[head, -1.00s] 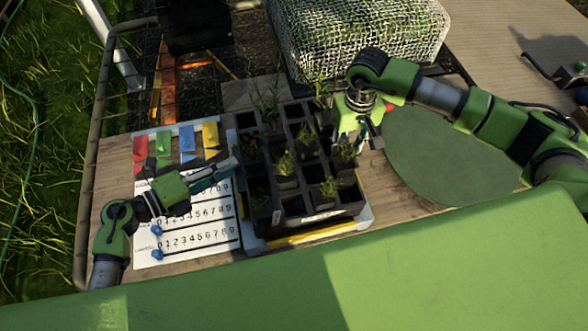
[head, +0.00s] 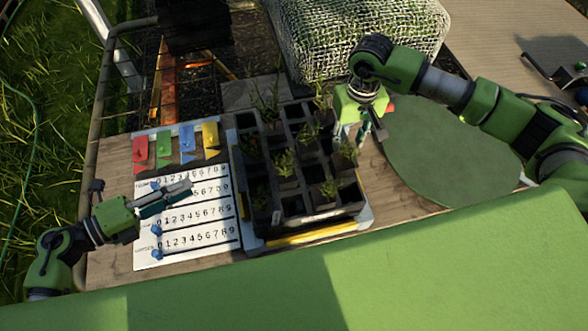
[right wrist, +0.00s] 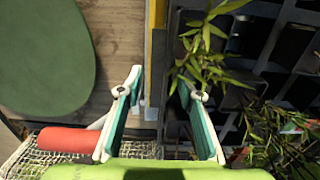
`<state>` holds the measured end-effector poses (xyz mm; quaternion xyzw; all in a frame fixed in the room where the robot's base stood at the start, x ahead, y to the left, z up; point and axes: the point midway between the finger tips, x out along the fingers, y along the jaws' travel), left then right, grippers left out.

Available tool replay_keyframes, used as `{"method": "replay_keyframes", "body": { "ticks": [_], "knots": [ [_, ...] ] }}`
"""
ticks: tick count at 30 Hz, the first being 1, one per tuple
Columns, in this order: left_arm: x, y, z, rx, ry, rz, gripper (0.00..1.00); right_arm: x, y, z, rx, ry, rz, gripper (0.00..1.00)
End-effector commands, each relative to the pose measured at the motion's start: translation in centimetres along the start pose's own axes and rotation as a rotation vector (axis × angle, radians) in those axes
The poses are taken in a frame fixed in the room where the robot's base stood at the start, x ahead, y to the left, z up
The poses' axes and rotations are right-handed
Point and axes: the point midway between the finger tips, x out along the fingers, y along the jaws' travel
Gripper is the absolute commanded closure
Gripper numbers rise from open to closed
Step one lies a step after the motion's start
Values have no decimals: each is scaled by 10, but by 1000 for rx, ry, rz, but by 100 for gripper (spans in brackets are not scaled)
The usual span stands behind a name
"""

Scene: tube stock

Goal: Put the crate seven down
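A black crate (head: 350,207) with several cells of seedlings sits on a pale tray with a yellow edge (head: 318,231). To its left lies a white number sheet (head: 228,238) with several printed rows of digits. Blue markers (head: 157,253) stand at the left ends of rows. My left gripper (head: 190,189) is over the sheet's upper rows, fingers apart, nothing visible between them. My right gripper (head: 370,133) is at the crate's right side. In the right wrist view its fingers (right wrist: 163,105) are apart, with the crate's edge passing between them in view; contact cannot be told.
Red, green, blue and yellow cards (head: 210,139) lie behind the sheet. A green round mat (head: 450,155) lies right of the crate and is clear. A net-covered bale (head: 360,35) stands behind. A green surface (head: 400,280) fills the front.

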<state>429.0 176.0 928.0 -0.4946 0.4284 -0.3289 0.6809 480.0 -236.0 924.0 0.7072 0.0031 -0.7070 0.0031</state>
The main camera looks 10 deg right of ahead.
Motion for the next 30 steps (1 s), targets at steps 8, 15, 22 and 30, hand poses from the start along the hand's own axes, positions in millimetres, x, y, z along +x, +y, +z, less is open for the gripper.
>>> {"method": "replay_keyframes", "body": {
  "ticks": [8, 15, 22, 30],
  "knots": [
    [0, 0, 0, 0, 0, 0, 78, -61, 0, -1, 0, 4, 1, 66],
    [0, 0, 0, 0, 0, 0, 78, -88, 0, 0, 1, 0, 1, 66],
    [0, 0, 0, 0, 0, 0, 78, -92, 0, 0, 1, -1, 1, 66],
    [0, 0, 0, 0, 0, 0, 78, -91, 0, 0, 1, -1, 1, 66]
  ]
}}
